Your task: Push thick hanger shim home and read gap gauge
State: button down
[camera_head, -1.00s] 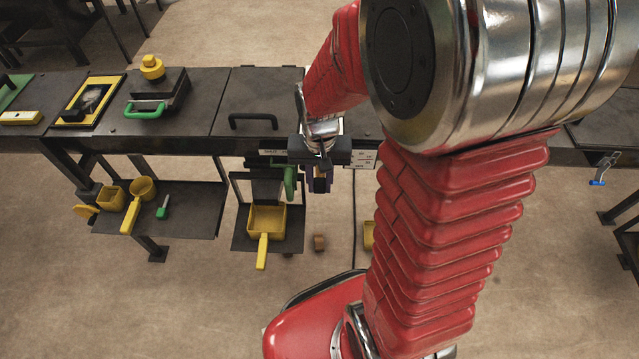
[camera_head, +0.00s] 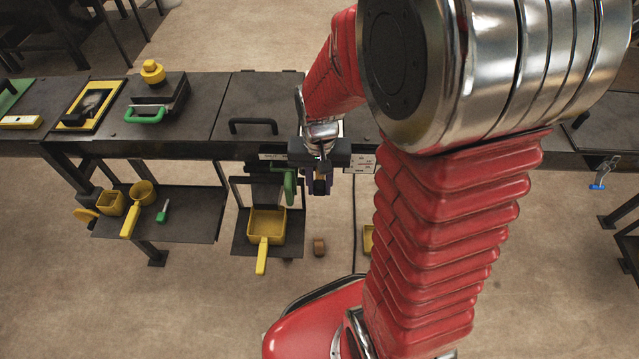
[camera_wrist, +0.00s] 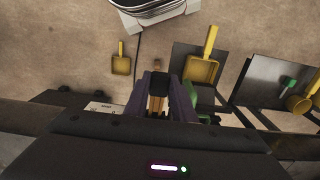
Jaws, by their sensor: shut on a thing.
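My gripper (camera_head: 321,188) is at the front edge of the bench, fingers pointing down toward the floor side. In the wrist view its two purple fingers (camera_wrist: 159,90) are shut on a small tan-and-black piece (camera_wrist: 157,103). I cannot tell for sure that this is the thick hanger shim, and how far in it sits is hidden. A white plate with dark and red marks (camera_head: 362,163), which looks like the gap gauge, is on the bench front just right of my gripper. Its reading is too small to make out. A green round part (camera_head: 290,186) is close left of my gripper.
A yellow scoop (camera_head: 266,227) lies on a low shelf left of my gripper. A lower shelf (camera_head: 190,215) further left holds yellow scoops. A brown block (camera_head: 319,247) lies on the floor below. A black handle (camera_head: 253,126) is on the bench top.

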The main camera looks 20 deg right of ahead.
jog(key=shift+w+d, duration=0.3)
jog(key=shift+w, duration=0.2)
jog(key=shift+w+d, duration=0.25)
jog(key=shift+w, duration=0.25)
dwell(0.3)
jog(key=c, duration=1.4)
grip_release()
notch_tip(320, 180, up, 14)
jog(key=shift+f, duration=0.15)
dwell(0.3)
